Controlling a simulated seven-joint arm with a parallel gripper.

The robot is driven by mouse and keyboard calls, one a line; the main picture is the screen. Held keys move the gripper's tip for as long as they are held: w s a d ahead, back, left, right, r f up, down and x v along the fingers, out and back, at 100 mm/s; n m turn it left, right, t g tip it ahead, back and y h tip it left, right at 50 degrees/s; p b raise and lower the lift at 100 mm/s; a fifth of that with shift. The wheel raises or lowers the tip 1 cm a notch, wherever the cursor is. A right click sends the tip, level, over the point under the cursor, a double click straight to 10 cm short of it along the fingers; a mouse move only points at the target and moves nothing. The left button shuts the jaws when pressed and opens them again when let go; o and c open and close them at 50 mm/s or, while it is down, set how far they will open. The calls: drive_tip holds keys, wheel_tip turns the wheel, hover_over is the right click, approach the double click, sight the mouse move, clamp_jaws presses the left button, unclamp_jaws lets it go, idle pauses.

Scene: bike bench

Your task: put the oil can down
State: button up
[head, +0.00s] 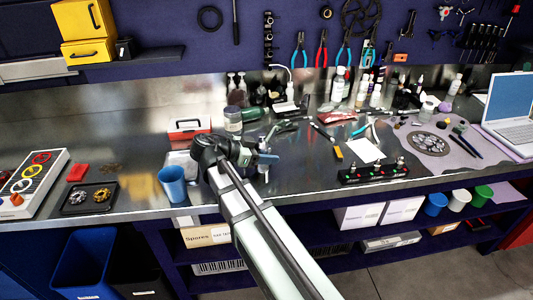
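My gripper (262,157) is over the front middle of the steel bench, pointing right. A small, pale, slender upright object, which looks like the oil can (264,173), shows at its fingertips, and the fingers appear closed around it. The fingers hide its middle. It is too small to tell whether its base touches the bench (315,198) or hangs just above it.
A blue cup (173,184) stands left of my gripper near the front edge. A jar (233,120) and a red-fronted box (189,127) are behind. A black strip with lights (374,174) lies to the right. Bare steel lies between the gripper and this strip.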

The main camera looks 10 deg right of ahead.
drive_tip(key=o, duration=0.4)
drive_tip(key=shift+v, duration=3.75)
